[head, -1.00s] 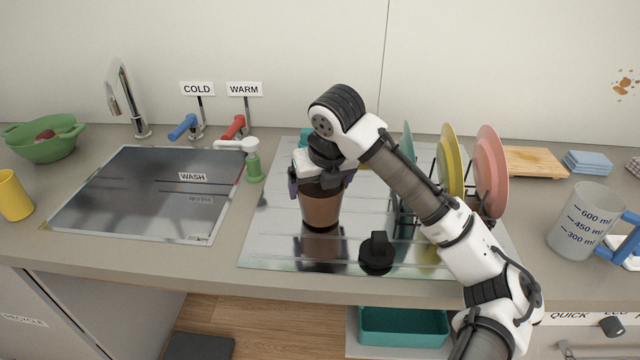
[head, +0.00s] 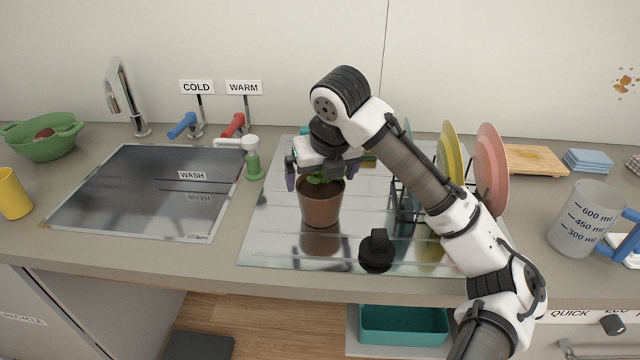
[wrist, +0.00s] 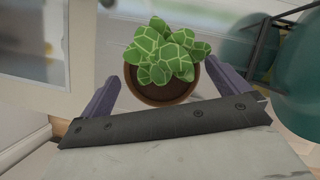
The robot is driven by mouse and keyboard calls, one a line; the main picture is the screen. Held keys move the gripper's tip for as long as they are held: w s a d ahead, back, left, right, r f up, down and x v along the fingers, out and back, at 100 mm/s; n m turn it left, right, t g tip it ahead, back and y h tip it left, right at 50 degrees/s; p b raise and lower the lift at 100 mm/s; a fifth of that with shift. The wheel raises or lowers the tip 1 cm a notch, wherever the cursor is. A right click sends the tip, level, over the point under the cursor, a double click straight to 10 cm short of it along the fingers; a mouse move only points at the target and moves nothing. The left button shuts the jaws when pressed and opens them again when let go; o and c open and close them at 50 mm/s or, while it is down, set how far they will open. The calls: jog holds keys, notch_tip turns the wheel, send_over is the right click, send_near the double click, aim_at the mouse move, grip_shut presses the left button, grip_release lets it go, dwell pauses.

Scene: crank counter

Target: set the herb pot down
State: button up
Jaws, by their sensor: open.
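The herb pot (head: 321,205) is a brown terracotta pot with green patterned leaves. It stands upright on the shiny metal drainboard (head: 270,230), left of the dish rack. My gripper (head: 320,178) is open above the pot, with its fingers to either side at leaf and rim height. In the wrist view the pot (wrist: 162,92) lies between and just beyond my spread purple fingers (wrist: 168,92), with gaps visible beside it. Its lower part is hidden there.
A black knobbed object (head: 376,252) stands on the drainboard to the right of the pot. The rack holds a yellow plate (head: 450,160) and a pink plate (head: 489,170). A green soap bottle (head: 253,162) stands at the left. The drainboard's front left is clear.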

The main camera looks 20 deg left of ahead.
jog(key=v, duration=0.9)
jog(key=shift+b, duration=0.35)
